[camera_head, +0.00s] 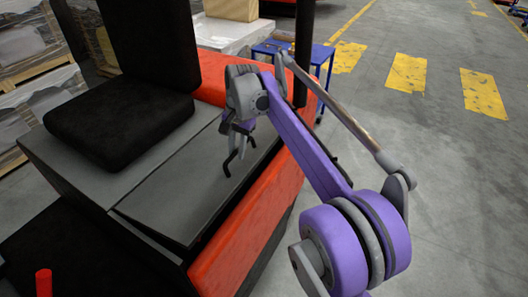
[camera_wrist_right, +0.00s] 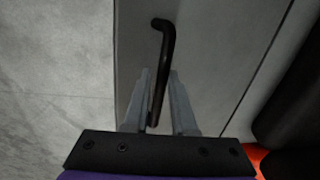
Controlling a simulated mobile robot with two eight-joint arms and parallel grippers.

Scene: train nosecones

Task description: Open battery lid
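The battery lid (camera_head: 185,190) is a flat grey panel on top of the orange and black vehicle, and it lies closed. A bent black bar handle (camera_wrist_right: 166,50) rises from the grey surface in the right wrist view. My right gripper (camera_head: 238,152) is over the lid, at the handle. In the wrist view the two grey fingers of the right gripper (camera_wrist_right: 159,75) stand apart on either side of the handle, with narrow gaps showing. Whether they touch it lower down is hard to tell. My left gripper is not in view.
A black seat (camera_head: 120,122) stands beside the lid on the left. A dark upright post (camera_head: 304,55) rises behind my right arm. A blue cart (camera_head: 290,50) is at the back. The floor (camera_head: 455,190) on the right is clear.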

